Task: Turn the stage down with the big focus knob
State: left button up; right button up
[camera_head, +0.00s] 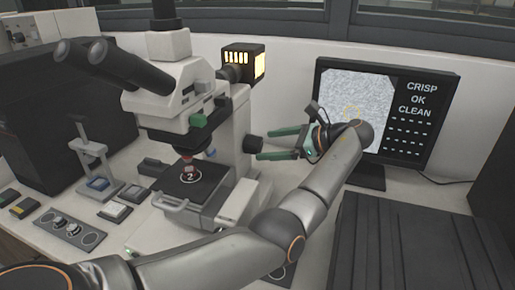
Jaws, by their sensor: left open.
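The microscope (180,108) stands left of the middle, with its black eyepieces to the left. Its black stage (212,187) carries a round piece marked 2 (189,177), close under the objective (187,160). The big focus knob (252,145) is a black round knob low on the right side of the microscope. My left gripper (265,146) has green fingers pointing left at the knob. It is open, one finger above the other, with the tips beside the knob; I cannot tell if they touch it. My right gripper is not in view.
A monitor (427,145) behind the gripper reads CRISP OK CLEAN. A glowing lamp box (243,60) sits at the microscope's back. A small press stand (91,150) and several small blocks are at left. A dark ribbed case (400,245) fills the lower right.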

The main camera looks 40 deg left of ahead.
aim_at(260, 146)
pick_arm(q)
jog(key=b+x, duration=0.1)
jog(key=x, duration=0.2)
jog(key=shift+f+b, duration=0.25)
jog(key=shift+b, duration=0.1)
jog(key=shift+a+f, duration=0.1)
jog(key=shift+a, duration=0.3)
jog(key=shift+a+b, duration=0.2)
jog(key=shift+b, duration=0.2)
jog(key=shift+s+a, duration=0.1)
jog(key=shift+a, duration=0.05)
jog(key=c, duration=1.4)
jog(key=shift+o, duration=0.2)
jog(key=shift+r+n+p, duration=0.2)
jog(key=shift+n+p, duration=0.1)
jog(key=shift+p, duration=0.45)
jog(key=shift+n+t+p, duration=0.4)
jog(key=shift+p, duration=0.45)
jog(key=shift+n+t+y+p, duration=0.3)
jog(key=shift+y+p, duration=0.05)
jog(key=shift+y, duration=0.05)
jog(key=shift+f+n+t+p, duration=0.1)
jog(key=shift+n+t+p, duration=0.2)
jog(key=shift+n+p, duration=0.35)
jog(key=shift+n+t+y, duration=0.3)
jog(key=shift+n+y, duration=0.2)
jog(key=shift+n, duration=0.25)
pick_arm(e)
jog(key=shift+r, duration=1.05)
